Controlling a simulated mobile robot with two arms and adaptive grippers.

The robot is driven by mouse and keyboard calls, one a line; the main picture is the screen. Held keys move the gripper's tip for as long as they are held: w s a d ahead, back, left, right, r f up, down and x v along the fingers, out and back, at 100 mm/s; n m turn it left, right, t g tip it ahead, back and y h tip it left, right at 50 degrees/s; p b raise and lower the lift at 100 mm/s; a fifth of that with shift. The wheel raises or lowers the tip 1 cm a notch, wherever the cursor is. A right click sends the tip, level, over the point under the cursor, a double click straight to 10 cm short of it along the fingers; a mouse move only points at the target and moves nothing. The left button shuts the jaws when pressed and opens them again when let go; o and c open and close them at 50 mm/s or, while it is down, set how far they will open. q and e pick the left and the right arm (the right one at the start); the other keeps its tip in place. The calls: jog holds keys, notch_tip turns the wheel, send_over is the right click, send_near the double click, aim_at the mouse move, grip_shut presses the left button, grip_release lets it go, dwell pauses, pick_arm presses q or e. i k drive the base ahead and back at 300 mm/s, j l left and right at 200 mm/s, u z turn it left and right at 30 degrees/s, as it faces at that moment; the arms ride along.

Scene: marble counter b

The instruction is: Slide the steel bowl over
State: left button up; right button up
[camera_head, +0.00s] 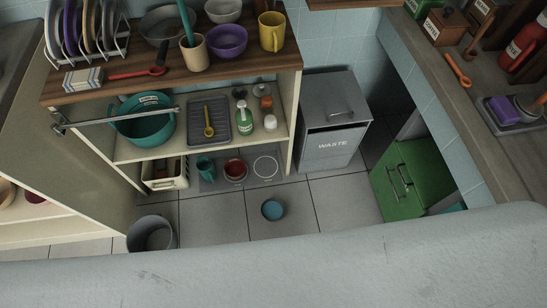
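Neither of my grippers is in view.
A plate rack (88,55), a red-handled tool (140,73) and a yellow mug (271,31) share the wooden top. A waste bin (335,125) and a green cabinet (408,178) stand to the right. A blue bowl (272,210) sits on the tiled floor.

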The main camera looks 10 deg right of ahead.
aim_at(272, 210)
jog(key=k+l, duration=0.2)
jog(key=k, duration=0.25)
jog(key=k+l+u, duration=0.1)
jog(key=k+l, duration=0.15)
jog(key=k, duration=0.2)
